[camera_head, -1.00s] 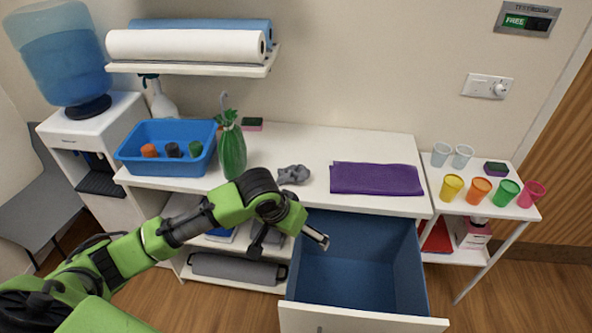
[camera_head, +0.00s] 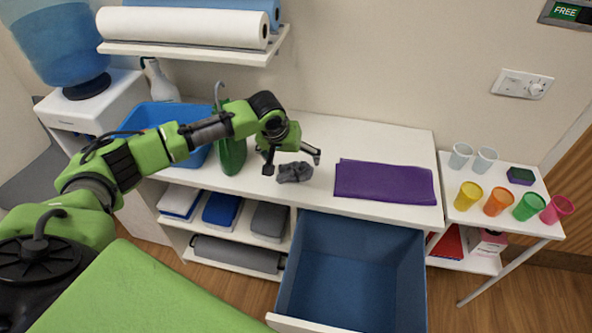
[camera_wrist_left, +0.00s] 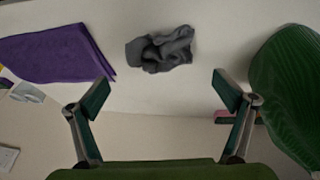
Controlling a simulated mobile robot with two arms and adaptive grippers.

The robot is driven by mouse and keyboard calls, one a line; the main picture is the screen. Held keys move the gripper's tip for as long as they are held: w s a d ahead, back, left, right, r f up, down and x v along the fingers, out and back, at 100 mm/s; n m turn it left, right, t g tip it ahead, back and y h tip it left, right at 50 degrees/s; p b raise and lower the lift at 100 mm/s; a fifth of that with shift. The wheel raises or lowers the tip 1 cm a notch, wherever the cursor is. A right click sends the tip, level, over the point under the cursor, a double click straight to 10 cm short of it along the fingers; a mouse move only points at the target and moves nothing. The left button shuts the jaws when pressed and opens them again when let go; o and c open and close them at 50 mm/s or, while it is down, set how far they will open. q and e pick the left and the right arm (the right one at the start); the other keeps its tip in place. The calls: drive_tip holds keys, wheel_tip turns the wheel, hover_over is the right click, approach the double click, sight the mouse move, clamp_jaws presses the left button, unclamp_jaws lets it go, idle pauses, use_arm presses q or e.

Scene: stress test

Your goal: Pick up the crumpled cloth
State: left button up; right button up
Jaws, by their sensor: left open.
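The crumpled grey cloth (camera_head: 294,172) lies on the white counter, between the green bottle and the folded purple cloth. It also shows in the left wrist view (camera_wrist_left: 160,50), ahead of the fingertips and roughly midway between them. My left gripper (camera_head: 292,162) is open and empty, above the counter right at the grey cloth in the head view. In the left wrist view the two fingers (camera_wrist_left: 162,92) are spread wide, with bare counter between them. I cannot tell the exact height of the fingers over the cloth. My right gripper is not in view.
The folded purple cloth (camera_head: 385,182) lies to the right. The green bottle (camera_head: 231,155) stands close on the left, beside the blue bin (camera_head: 150,117). An open blue drawer (camera_head: 352,262) juts out below the counter. Colored cups (camera_head: 498,201) stand on the side table.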

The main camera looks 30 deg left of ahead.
sight(294, 166)
use_arm(q)
drive_tip(key=shift+p+x, duration=0.45)
drive_tip(key=shift+x, duration=0.4)
drive_tip(key=p+x, duration=0.1)
drive_tip(key=x, duration=0.3)
drive_tip(key=shift+a, duration=0.15)
drive_tip(key=shift+f, duration=0.15)
drive_tip(key=c, duration=0.9)
drive_tip(key=shift+o, duration=0.2)
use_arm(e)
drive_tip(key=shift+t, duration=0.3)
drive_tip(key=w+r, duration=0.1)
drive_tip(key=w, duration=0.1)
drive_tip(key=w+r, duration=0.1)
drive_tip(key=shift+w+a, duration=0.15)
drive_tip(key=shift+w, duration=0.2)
